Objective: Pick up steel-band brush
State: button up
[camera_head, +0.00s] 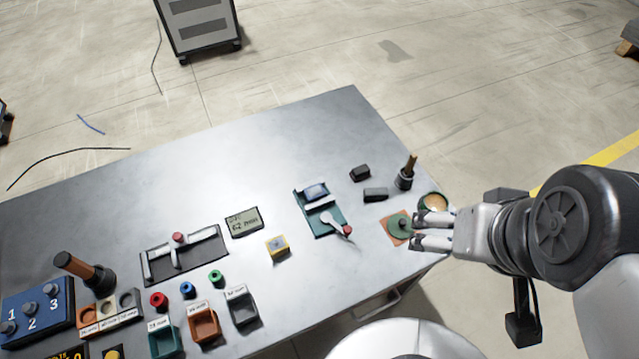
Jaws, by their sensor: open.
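Two brush-like things with brown handles stand on the table; their bands are too small to tell which is the steel-band brush. One brown-handled thing (409,168) stands nearly upright in a dark grey cup (404,182) near the right edge. The other brown-handled thing (79,267) leans to the left from a dark round base (103,278) at the far left. My gripper (416,230) is open at the table's right edge, its fingers pointing left. It is below the right-hand brown-handled thing and apart from it, with the fingertips over or beside a green disc.
The green disc (397,224) lies on an orange square by my fingertips, near a round tan-topped dish (432,202). Small bins (203,325) and a blue numbered panel (39,311) stand left. The table's far side is clear.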

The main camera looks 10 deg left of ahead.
aim_at(406, 174)
jog(key=i+l+u, duration=0.15)
jog(key=l, duration=0.2)
jog(key=i+l+u, duration=0.2)
jog(key=l, duration=0.2)
jog(key=i+l+u, duration=0.15)
jog(key=l, duration=0.25)
jog(key=i+l+u, duration=0.15)
jog(key=l, duration=0.25)
